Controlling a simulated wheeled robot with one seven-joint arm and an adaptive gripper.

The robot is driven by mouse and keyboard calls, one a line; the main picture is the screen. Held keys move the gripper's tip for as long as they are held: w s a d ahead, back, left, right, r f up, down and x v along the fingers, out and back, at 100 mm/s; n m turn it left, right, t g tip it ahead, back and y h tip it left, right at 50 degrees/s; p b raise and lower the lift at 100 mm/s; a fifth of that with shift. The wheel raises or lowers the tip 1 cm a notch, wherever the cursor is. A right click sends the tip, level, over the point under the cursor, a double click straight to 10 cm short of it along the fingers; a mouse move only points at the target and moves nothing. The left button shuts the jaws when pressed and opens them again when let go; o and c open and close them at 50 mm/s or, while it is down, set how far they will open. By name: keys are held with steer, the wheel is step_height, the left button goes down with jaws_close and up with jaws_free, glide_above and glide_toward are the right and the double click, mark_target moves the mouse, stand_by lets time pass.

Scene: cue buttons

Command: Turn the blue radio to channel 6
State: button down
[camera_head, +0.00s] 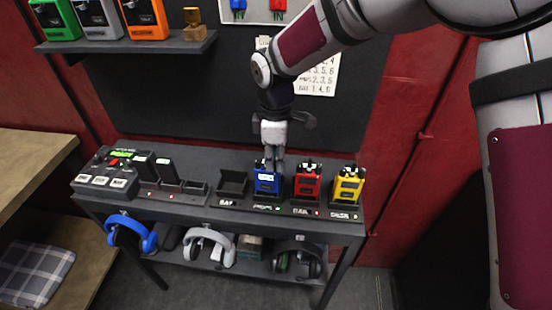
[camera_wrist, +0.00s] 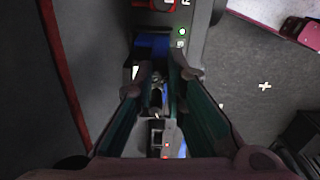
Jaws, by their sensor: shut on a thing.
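The blue radio (camera_head: 266,184) stands upright in its charger slot on the dark table, between an empty slot and the red radio (camera_head: 306,182). My gripper (camera_head: 274,163) points down onto the top of the blue radio, with its fingers at the knob area. In the wrist view my gripper (camera_wrist: 160,82) has its two fingers close together at the radio's top, and part of the blue body (camera_wrist: 152,46) shows beyond them. The knob itself is mostly hidden between the fingers. The channel number on the radio's small display is too small to read.
The yellow radio (camera_head: 348,185) stands at the right of the row. An empty slot (camera_head: 232,184) and a dark charger unit are to the left. A shelf (camera_head: 130,48) with several colored devices hangs at upper left. Headphones (camera_head: 208,246) lie on the lower shelf.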

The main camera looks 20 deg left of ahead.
mark_target(275, 163)
steer(key=c, duration=1.6)
jaws_free()
step_height(275, 163, up, 12)
steer(key=shift+s, duration=0.15)
